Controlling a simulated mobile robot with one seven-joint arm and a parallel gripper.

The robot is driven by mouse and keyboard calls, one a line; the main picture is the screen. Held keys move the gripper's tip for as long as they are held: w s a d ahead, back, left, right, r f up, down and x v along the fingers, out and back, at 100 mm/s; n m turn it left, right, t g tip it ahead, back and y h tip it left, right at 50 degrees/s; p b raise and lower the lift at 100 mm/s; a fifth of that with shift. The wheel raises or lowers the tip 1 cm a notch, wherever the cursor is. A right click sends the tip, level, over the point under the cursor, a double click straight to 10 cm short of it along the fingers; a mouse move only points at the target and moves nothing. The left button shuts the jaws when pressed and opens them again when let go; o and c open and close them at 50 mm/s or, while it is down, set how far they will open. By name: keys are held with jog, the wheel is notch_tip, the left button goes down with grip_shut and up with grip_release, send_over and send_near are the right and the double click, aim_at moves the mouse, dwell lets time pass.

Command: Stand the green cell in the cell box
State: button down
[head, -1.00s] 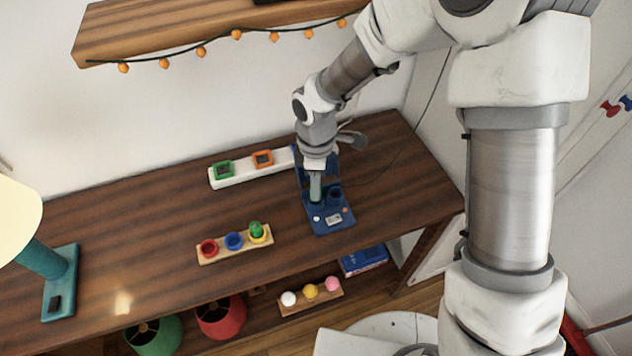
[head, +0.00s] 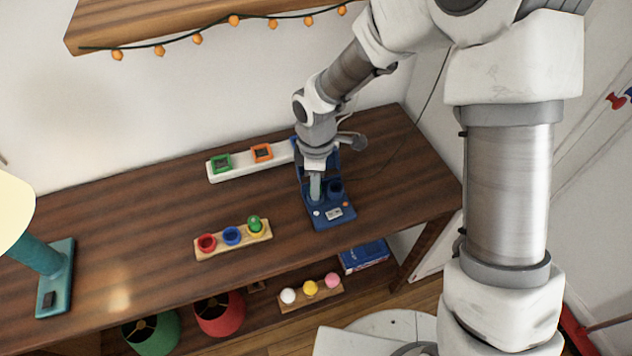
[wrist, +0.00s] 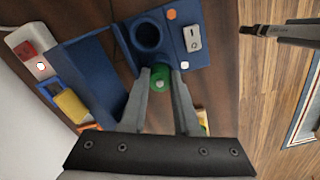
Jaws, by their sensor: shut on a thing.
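The blue cell box (head: 324,222) lies open near the right end of the table, its lid (wrist: 88,68) raised at the back. My gripper (head: 316,192) points down over the box's left part. In the wrist view its fingers (wrist: 160,80) are shut on the green cell (wrist: 158,72), whose pale round end faces the camera. The cell appears upright and lined up with the left well. The fingers hide its lower part, so I cannot tell how deep it sits. The box's other round well (wrist: 147,36) looks empty.
A white power strip (head: 237,167) with coloured frames lies behind, close to the lid. A wooden holder (head: 215,250) with red, blue and yellow cups stands in front left; a green piece (head: 254,222) sits in the yellow cup. A teal lamp (head: 55,285) stands far left.

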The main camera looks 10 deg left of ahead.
jog(key=c, duration=0.6)
grip_release()
jog(key=shift+f, duration=0.1)
jog(key=shift+o, duration=0.2)
notch_tip(320, 180, up, 18)
jog(key=p, duration=0.3)
jog(key=shift+f, duration=0.25)
